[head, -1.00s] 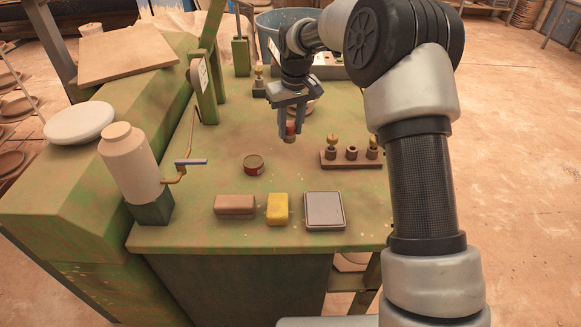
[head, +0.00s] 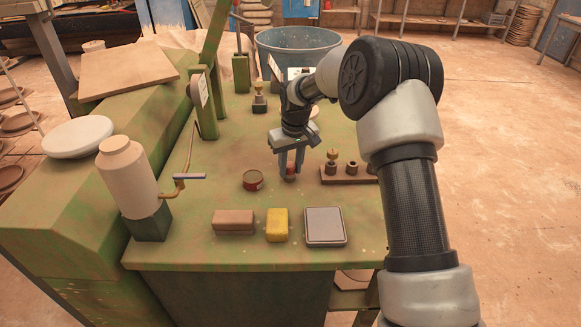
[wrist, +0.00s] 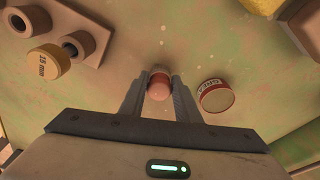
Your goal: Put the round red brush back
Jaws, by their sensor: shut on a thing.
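My gripper (head: 290,172) is shut on a small round red piece (head: 291,169), which I take to be the round red brush. It is held between the fingertips low over the green tabletop (head: 230,155). In the wrist view the brush (wrist: 159,86) shows a pinkish-red rounded end and a brown part beyond it, between my fingers (wrist: 160,95). I cannot tell whether its far end touches the table. The brown holder block (head: 340,180) lies to the right of my gripper, with a brass-topped piece in its left place. My arm hides its right end.
A red round tin (head: 253,181) stands close left of my gripper. A brown brick (head: 233,221), a yellow sponge (head: 277,225) and a grey square pad (head: 325,227) line the front edge. A crank handle (head: 185,178) juts in at left. A blue tub (head: 298,45) stands behind.

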